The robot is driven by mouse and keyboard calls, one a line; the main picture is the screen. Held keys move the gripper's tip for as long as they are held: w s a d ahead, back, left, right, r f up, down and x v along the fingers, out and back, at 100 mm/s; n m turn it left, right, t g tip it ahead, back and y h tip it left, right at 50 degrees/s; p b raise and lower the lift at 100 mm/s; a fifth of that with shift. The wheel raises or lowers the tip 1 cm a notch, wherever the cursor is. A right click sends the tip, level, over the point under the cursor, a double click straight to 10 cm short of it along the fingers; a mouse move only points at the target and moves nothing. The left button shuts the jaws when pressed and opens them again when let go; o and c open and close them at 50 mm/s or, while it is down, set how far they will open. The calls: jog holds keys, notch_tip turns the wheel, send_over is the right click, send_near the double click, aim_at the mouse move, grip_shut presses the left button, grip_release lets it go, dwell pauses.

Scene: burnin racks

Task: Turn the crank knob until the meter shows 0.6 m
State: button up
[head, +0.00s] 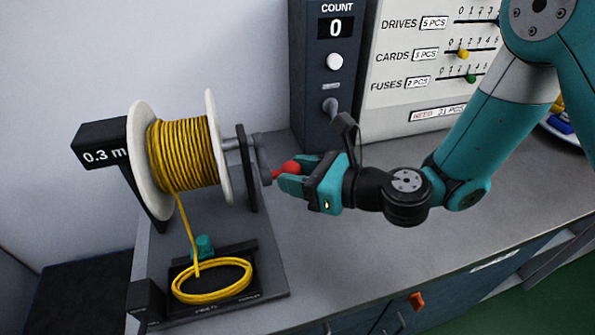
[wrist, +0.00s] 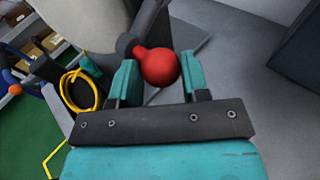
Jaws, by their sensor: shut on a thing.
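The red crank knob (head: 290,167) is at the end of the dark crank arm (head: 262,160) on the right side of the spool stand. My gripper (head: 287,178) is shut on the knob; in the wrist view the red ball (wrist: 159,67) sits between the two teal fingers (wrist: 155,82). The meter (head: 104,155) at the left of the stand reads 0.3 m.
A dark count box (head: 335,90) reading 0 stands behind my gripper. A pale panel (head: 415,70) with drives, cards and fuses sliders is to its right. The grey counter (head: 370,250) in front of my arm is clear. A teal piece (head: 204,246) sits behind the coil.

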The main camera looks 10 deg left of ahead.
aim_at(298, 173)
jog(key=shift+s+r, duration=0.1)
jog(key=shift+r, duration=0.4)
jog(key=shift+s+d+r+p, duration=0.1)
jog(key=shift+s+r+p, duration=0.05)
jog(key=shift+r+p, duration=0.45)
jog(key=shift+s+d+r+p, duration=0.1)
jog(key=shift+s+r+p, duration=0.05)
jog(key=shift+r+p, duration=0.4)
jog(key=r+p, duration=0.2)
jog(key=p, duration=0.1)
jog(key=shift+w+a+r, duration=0.15)
jog(key=shift+w+r, duration=0.05)
jog(key=shift+r, duration=0.2)
jog(key=shift+f, duration=0.1)
